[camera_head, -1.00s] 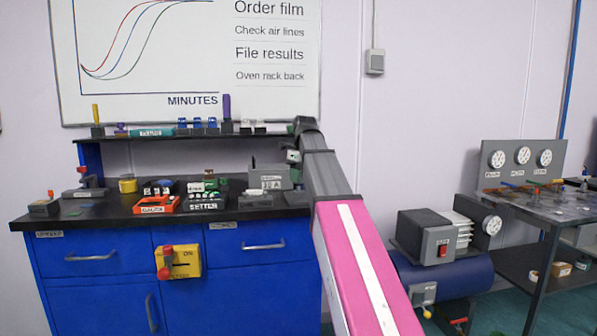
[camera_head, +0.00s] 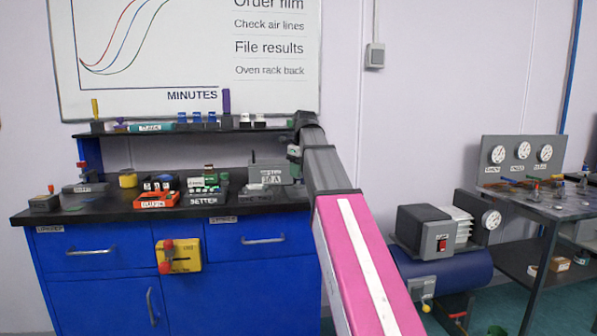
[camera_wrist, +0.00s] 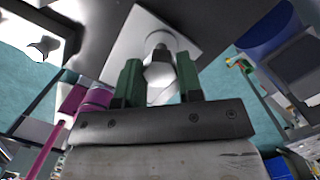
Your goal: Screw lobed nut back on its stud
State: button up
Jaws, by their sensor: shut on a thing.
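My gripper (camera_wrist: 159,72) shows in the wrist view with two dark green fingers. They are closed on a shiny silver piece (camera_wrist: 160,74), which I take to be the lobed nut; its lobes are not clear from here. A pale square plate (camera_wrist: 125,58) lies just beyond it, and a short metal post appears in line with the piece. I cannot tell whether the nut is on the stud's thread. In the head view my arm's far end reaches the right end of the bench shelf, and the nut and stud are not distinguishable there.
The blue bench (camera_head: 110,290) carries an orange tray (camera_head: 157,201), a dark setter tray (camera_head: 205,198) and a grey box (camera_head: 268,172). A shelf (camera_head: 200,131) holds small items close to my arm's end. A compressor (camera_head: 430,265) and dark table (camera_head: 560,207) stand to the right.

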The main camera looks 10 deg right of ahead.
jog(key=shift+f, duration=1.2)
jog(key=o, duration=1)
jog(key=c, duration=1)
jog(key=m, duration=0.4)
jog(key=shift+m+h, duration=0.3)
jog(key=o, duration=0.4)
jog(key=shift+o, duration=0.2)
